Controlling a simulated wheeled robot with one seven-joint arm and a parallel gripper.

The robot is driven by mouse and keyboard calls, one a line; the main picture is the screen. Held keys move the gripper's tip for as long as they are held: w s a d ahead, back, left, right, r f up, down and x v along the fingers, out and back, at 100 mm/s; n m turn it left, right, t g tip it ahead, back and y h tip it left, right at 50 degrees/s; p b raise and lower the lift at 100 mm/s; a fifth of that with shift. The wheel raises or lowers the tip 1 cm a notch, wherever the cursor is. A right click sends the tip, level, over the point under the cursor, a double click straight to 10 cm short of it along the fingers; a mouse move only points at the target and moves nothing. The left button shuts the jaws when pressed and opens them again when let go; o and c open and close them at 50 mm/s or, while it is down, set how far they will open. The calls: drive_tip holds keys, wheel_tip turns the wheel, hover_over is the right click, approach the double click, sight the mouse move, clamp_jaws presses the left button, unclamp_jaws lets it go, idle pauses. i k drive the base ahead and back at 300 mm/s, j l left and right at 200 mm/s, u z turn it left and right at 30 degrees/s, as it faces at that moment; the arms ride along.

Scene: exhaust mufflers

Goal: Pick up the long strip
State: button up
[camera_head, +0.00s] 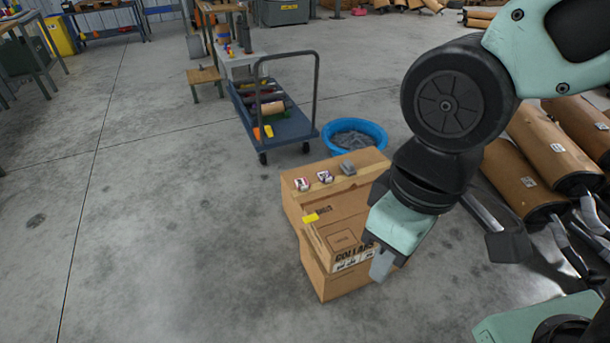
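A pale, narrow wooden-looking strip (337,181) lies across the top of the stacked cardboard boxes (330,215). It looks like the long strip, though I cannot be sure. Three small items sit on or beside it: two small printed packs (302,184) (325,177) and a grey block (348,169). My gripper (381,265) points down at the right front of the boxes, in front of the lower carton's printed side. It hides part of the boxes' right side. Only one finger shows clearly, and nothing is visibly held.
A yellow piece (311,218) lies on the box edge. Behind stand a blue tub (355,137) with grey contents and a loaded blue cart (285,127) with a tall handle. Wrapped brown mufflers (525,165) crowd the right.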

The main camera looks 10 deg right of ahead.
sight(353, 186)
drive_tip(key=z, duration=0.3)
drive_tip(key=i+l+u, duration=0.1)
drive_tip(key=u, duration=0.25)
drive_tip(key=l+u, duration=0.1)
drive_tip(key=u, duration=0.25)
drive_tip(key=i+l+u, duration=0.15)
drive_tip(key=l, duration=0.25)
drive_tip(key=i+l+u, duration=0.15)
drive_tip(key=l, duration=0.3)
drive_tip(key=i+l+u, duration=0.2)
drive_tip(key=l, duration=0.25)
drive_tip(key=l+u, duration=0.15)
drive_tip(key=l, duration=0.3)
drive_tip(key=i+l, duration=0.1)
drive_tip(key=l, duration=0.55)
drive_tip(key=i+l, duration=0.1)
drive_tip(key=l, duration=1.2)
drive_tip(key=i+u, duration=0.05)
drive_tip(key=i, duration=0.05)
